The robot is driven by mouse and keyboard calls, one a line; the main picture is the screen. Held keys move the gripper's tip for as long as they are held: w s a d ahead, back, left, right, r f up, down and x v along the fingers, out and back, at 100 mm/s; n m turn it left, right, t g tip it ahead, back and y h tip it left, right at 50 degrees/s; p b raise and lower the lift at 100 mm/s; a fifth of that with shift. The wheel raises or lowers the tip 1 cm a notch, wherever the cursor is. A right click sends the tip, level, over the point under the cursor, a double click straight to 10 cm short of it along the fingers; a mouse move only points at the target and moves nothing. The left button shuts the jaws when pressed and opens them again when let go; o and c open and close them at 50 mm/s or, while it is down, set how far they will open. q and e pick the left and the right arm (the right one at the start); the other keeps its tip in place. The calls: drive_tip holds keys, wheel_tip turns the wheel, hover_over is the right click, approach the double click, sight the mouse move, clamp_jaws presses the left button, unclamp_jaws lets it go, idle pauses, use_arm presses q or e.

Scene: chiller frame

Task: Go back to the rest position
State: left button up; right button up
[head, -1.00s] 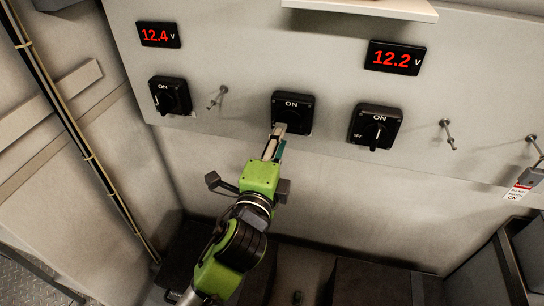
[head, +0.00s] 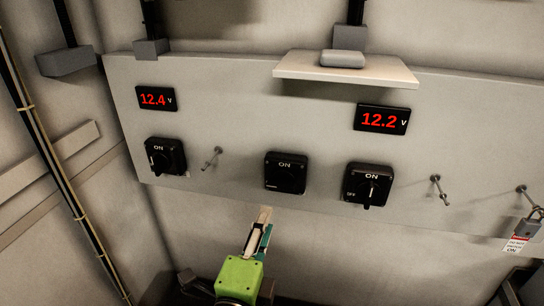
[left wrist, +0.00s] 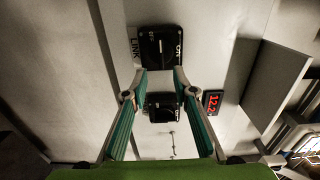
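My left gripper (head: 262,222) is below the middle rotary switch (head: 286,173), clear of it in the picture. In the left wrist view my left gripper (left wrist: 159,75) has its two fingers apart, with nothing between them. The middle switch, with a LINK label beside it, shows beyond the fingertips in that view (left wrist: 160,47). The right switch also shows there (left wrist: 162,106). The middle switch's knob is dark, and I cannot tell its setting. My right gripper is not in view.
The grey panel (head: 230,110) carries a left switch (head: 165,157), a right switch (head: 368,185), and displays reading 12.4 V (head: 157,99) and 12.2 V (head: 382,119). A shelf (head: 345,74) juts out above. A padlock with a tag (head: 517,243) hangs at the right. Several pegs stick out.

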use_arm(q)
drive_tip(key=s+a+f+n+g+y, duration=0.25)
drive_tip(key=a+f+n, duration=0.25)
drive_tip(key=f, duration=0.3)
drive_tip(key=s+a+f+n+g+y, duration=0.1)
drive_tip(key=s+a+f+n+g, duration=0.25)
drive_tip(key=a+f, duration=0.35)
drive_tip(key=s+a+f+n+g, duration=0.35)
drive_tip(key=s+f+n, duration=0.2)
drive_tip(key=s, duration=0.25)
drive_tip(key=s+a+f+n+g, duration=0.2)
drive_tip(key=s+f+n+g, duration=0.2)
drive_tip(key=s+f, duration=0.35)
wheel_tip(320, 180, down, 28)
drive_tip(key=s+g+b, duration=0.2)
drive_tip(key=s, duration=0.1)
drive_tip(key=s+a+f+g+b, duration=0.1)
drive_tip(key=s+a+f+b, duration=0.1)
drive_tip(key=s+f, duration=1.4)
wheel_tip(320, 180, down, 2)
drive_tip(key=shift+s+a, duration=0.4)
